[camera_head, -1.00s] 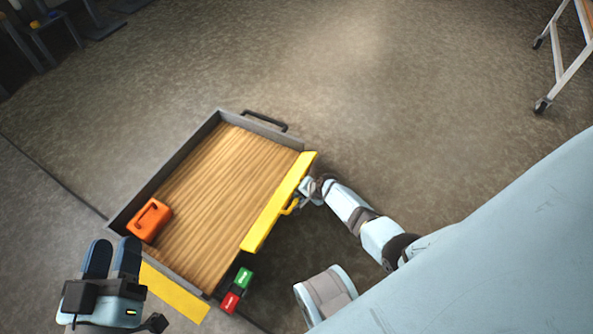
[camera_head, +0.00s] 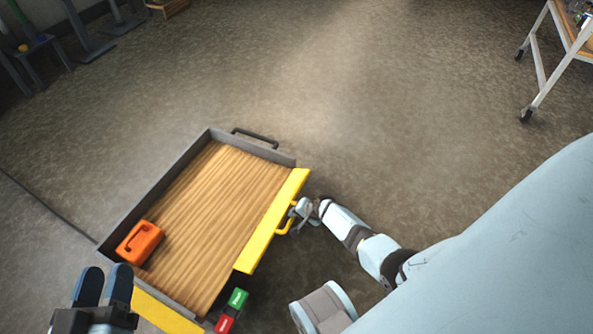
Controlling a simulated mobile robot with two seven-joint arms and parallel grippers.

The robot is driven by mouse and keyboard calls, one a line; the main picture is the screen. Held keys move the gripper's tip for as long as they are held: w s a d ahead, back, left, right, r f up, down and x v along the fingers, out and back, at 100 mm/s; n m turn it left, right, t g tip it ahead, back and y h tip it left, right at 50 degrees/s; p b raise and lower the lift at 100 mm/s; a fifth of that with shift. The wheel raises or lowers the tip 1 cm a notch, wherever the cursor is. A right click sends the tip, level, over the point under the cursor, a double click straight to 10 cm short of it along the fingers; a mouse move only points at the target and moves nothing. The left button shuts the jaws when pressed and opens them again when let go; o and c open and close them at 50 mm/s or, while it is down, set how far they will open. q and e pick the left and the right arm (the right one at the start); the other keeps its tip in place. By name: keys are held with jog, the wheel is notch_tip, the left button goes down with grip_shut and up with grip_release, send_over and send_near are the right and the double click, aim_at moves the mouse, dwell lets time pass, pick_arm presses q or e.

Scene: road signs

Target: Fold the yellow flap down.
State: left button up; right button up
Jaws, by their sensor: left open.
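The yellow flap (camera_head: 270,222) runs along the right side of a wooden-floored platform (camera_head: 203,215) with grey rims. A yellow handle (camera_head: 285,228) sticks out from the flap's outer side. My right gripper (camera_head: 302,211) is small in view, at this handle on the outer side of the flap. Its fingers are too small to tell whether they are closed on the handle. A second yellow strip (camera_head: 163,312) lies along the platform's near edge. My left gripper (camera_head: 104,283) is open and empty at the lower left, beside the near left corner of the platform.
An orange case (camera_head: 139,242) lies in the platform's left corner. A green and red button box (camera_head: 231,311) sits by the near right corner. A black handle (camera_head: 256,138) is on the far edge. A wheeled trolley (camera_head: 545,60) stands far right.

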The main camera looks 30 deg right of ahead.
jog(key=shift+o, duration=0.6)
jog(key=shift+s+d+f, duration=0.1)
jog(key=shift+s+f, duration=0.15)
jog(key=shift+f, duration=0.05)
pick_arm(q)
jog(key=shift+w+d, duration=0.1)
jog(key=shift+d, duration=0.05)
pick_arm(e)
jog(key=shift+r, duration=0.1)
jog(key=shift+w+r, duration=0.1)
jog(key=shift+w, duration=0.05)
pick_arm(q)
notch_tip(320, 180, up, 6)
jog(key=t+p, duration=0.2)
jog(key=p, duration=0.3)
jog(key=a+f+g+y+p, duration=0.2)
jog(key=a+f+p, duration=0.1)
jog(key=f, duration=0.3)
jog(key=shift+f+n+g+y, duration=0.3)
jog(key=shift+f+n+g, duration=0.1)
pick_arm(e)
jog(key=v, duration=1.3)
jog(key=shift+r, duration=0.35)
pick_arm(q)
jog(key=shift+s, duration=0.2)
pick_arm(e)
jog(key=shift+s+d, duration=0.1)
jog(key=shift+s, duration=0.15)
